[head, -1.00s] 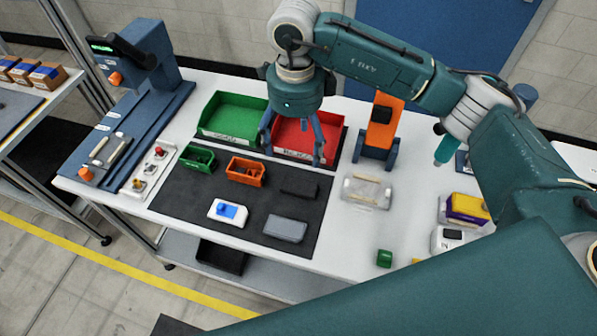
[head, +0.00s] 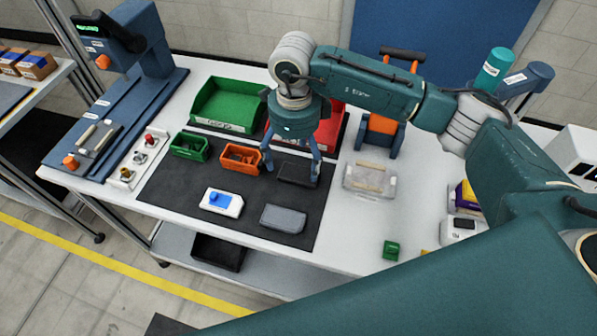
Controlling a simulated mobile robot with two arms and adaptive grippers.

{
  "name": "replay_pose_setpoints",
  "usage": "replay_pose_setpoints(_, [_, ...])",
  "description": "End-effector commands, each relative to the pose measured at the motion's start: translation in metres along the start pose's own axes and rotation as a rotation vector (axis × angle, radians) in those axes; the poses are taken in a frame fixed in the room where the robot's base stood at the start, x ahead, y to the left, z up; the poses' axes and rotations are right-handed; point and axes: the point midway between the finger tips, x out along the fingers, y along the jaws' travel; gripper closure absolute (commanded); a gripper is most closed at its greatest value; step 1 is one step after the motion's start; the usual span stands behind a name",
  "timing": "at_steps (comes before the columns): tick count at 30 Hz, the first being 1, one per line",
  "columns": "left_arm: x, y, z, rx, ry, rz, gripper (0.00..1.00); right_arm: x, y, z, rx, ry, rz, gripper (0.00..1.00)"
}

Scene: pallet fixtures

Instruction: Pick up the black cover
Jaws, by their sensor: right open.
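The black cover (head: 297,179) is a small dark rectangular piece lying on the dark mat (head: 180,213), near the mat's right back edge. My right gripper (head: 291,173) points down over it with its two blue fingers spread. One fingertip is at the left end of the cover and the other at its right end. I cannot tell whether the fingers touch the cover. My left gripper is not in view.
An orange bin (head: 241,157) stands close to the left finger. A grey cover (head: 284,219) and a white box with a blue part (head: 221,203) lie in front. A clear case (head: 369,181) is to the right. Green (head: 225,102) and red (head: 331,130) trays stand behind.

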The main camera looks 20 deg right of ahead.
Motion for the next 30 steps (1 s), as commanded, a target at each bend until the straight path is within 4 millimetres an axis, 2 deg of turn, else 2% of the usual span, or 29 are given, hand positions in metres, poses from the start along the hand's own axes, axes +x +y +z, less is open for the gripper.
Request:
replay_pose_setpoints(5, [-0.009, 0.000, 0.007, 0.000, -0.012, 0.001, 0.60, 0.011, 0.001, -0.001, -0.001, 0.001, 0.002, 0.18])
replay_pose_setpoints(11, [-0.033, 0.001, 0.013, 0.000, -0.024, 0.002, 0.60, 0.036, 0.003, -0.007, 0.000, 0.003, 0.003, 0.18])
replay_pose_setpoints(16, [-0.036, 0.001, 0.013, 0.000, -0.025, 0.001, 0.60, 0.057, 0.002, -0.005, 0.000, 0.000, 0.000, 0.18])
replay_pose_setpoints(23, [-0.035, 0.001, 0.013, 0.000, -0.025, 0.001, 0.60, 0.060, 0.002, -0.005, -0.001, -0.001, -0.001, 0.18])
replay_pose_setpoints(26, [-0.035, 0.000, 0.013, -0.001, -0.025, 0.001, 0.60, 0.060, 0.002, -0.005, -0.001, -0.001, -0.001, 0.34])
replay_pose_setpoints(30, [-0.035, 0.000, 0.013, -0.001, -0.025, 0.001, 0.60, 0.060, 0.002, -0.005, -0.001, -0.001, -0.001, 0.62])
